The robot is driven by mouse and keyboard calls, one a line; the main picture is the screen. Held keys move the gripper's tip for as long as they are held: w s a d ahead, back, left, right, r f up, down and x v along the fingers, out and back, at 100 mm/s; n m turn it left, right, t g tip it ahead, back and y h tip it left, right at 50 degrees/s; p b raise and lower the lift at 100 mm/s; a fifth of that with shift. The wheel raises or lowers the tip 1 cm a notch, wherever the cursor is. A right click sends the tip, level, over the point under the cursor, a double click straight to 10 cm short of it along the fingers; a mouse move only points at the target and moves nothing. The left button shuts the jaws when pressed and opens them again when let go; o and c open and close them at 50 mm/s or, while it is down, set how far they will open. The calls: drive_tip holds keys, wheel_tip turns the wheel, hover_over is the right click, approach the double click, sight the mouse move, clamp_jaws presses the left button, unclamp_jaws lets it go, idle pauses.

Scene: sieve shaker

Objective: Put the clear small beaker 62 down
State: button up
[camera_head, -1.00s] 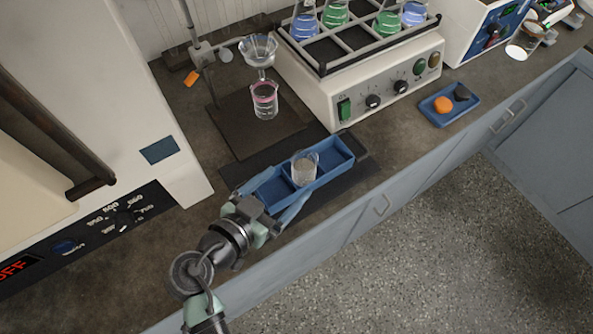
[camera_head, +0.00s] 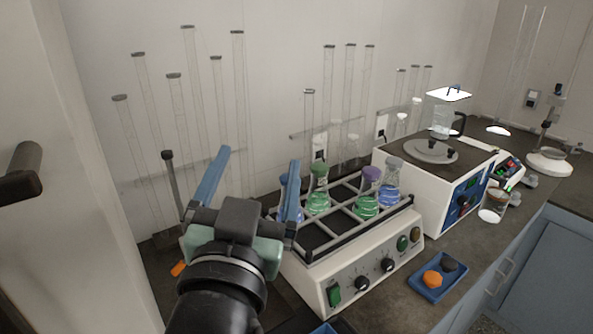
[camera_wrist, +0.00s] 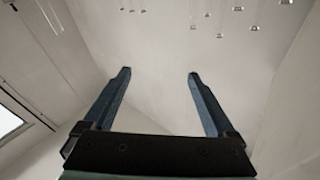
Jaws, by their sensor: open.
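My gripper (camera_head: 259,160) is raised in front of the back wall, its two blue fingers pointing up and spread wide apart. In the wrist view my gripper (camera_wrist: 159,74) is open, with nothing between its fingers. The clear small beaker is not visible in either current view. Only a corner of a blue divided tray (camera_head: 324,328) shows at the bottom edge of the head view.
A shaker (camera_head: 350,270) with a rack of coloured flasks stands right of my gripper. A small blue dish (camera_head: 438,277) with orange and dark pieces lies on the counter. Further right stands a white instrument (camera_head: 440,185). Glass tubes (camera_head: 238,110) line the back wall.

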drive_tip(key=s+d+r+n+t, duration=0.1)
drive_tip(key=s+r+t, duration=0.1)
drive_tip(key=r, duration=0.5)
drive_tip(key=s+d+r+n+t+y, duration=0.1)
drive_tip(key=s+d+r+t, duration=0.1)
drive_tip(key=s+r, duration=0.3)
drive_tip(key=s+d+r+n+t, duration=0.1)
drive_tip(key=s+r+t, duration=0.2)
drive_tip(key=r, duration=0.6)
drive_tip(key=shift+s+d+y, duration=0.35)
drive_tip(key=shift+s+y, duration=0.05)
drive_tip(key=shift+s, duration=0.1)
drive_tip(key=shift+r, duration=0.2)
wheel_tip(320, 180, up, 6)
drive_tip(key=p, duration=0.5)
drive_tip(key=shift+f+p, duration=0.25)
drive_tip(key=shift+p, duration=0.15)
